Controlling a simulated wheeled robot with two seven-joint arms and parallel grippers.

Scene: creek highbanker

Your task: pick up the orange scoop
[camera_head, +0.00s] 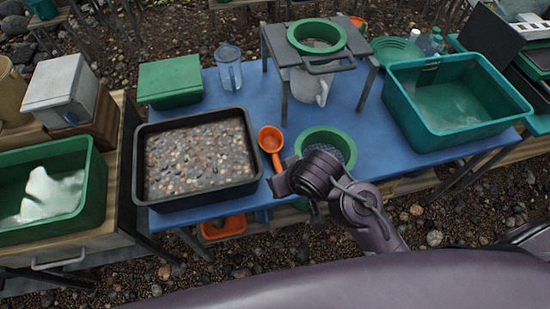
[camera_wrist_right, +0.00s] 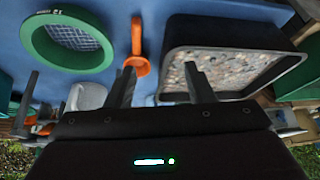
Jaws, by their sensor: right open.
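The orange scoop (camera_head: 270,138) lies on the blue table between the black tray and a green sieve. Its round bowl is at the far end and its handle points towards me. In the right wrist view the scoop (camera_wrist_right: 137,66) shows just beyond the left fingertip. My right gripper (camera_head: 280,182) is by the near edge of the table, close to the handle's near end. In the wrist view its two fingers (camera_wrist_right: 162,84) stand apart with nothing held between them. My left gripper is not in view.
The black tray (camera_head: 148,190) of gravel stands left of the scoop, and the green sieve (camera_head: 345,136) stands close on its right. A grey stand (camera_head: 272,45) with another green sieve is behind. A teal tub (camera_head: 510,107) is at right.

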